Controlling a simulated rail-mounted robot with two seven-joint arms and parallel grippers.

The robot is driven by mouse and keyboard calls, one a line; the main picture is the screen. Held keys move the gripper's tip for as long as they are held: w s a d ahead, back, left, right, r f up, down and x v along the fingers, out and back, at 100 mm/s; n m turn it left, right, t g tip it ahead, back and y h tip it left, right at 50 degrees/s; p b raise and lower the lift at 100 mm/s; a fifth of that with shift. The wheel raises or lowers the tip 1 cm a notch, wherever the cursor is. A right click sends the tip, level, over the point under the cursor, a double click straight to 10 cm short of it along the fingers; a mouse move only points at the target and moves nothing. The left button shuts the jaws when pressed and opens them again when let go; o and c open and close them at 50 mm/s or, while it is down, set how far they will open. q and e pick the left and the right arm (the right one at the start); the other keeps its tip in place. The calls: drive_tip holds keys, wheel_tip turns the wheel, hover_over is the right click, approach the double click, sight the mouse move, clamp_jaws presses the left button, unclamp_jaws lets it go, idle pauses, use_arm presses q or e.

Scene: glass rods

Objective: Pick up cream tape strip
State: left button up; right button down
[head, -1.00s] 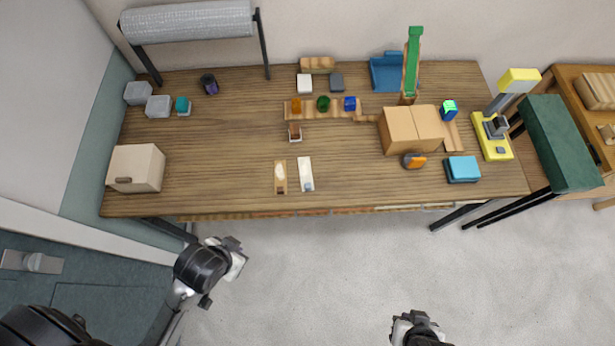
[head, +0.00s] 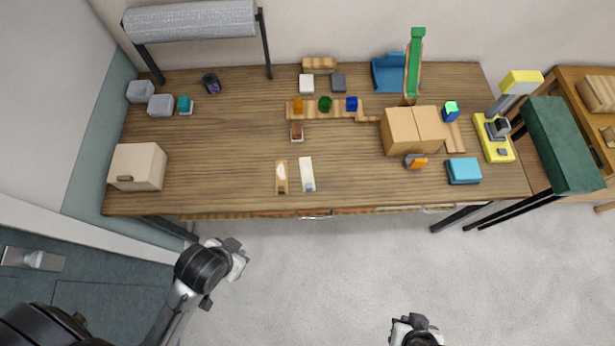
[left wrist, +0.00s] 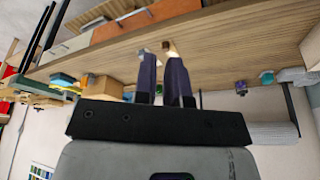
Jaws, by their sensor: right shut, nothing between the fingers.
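Two small strips lie side by side near the front edge of the wooden table: a tan strip with a cream patch (head: 281,177) and a whitish strip with a grey-blue end (head: 306,174). I cannot tell for certain which is the cream tape strip. My left gripper (head: 238,257) is in front of the table, left of both strips and apart from them. In the left wrist view its two dark fingers (left wrist: 158,58) stand apart with nothing held between them, and a small tan item shows beyond the tips. My right gripper (head: 415,322) is shut and empty at the bottom, far from the table.
A cream box (head: 137,167) stands at the table's front left. Coloured blocks on a wooden rail (head: 335,113), cardboard boxes (head: 412,130), a blue box (head: 463,171) and a yellow lamp-like device (head: 496,140) stand further right.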

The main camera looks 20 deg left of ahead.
use_arm(q)
drive_tip(key=o, duration=0.8)
drive_tip(key=shift+a, duration=0.1)
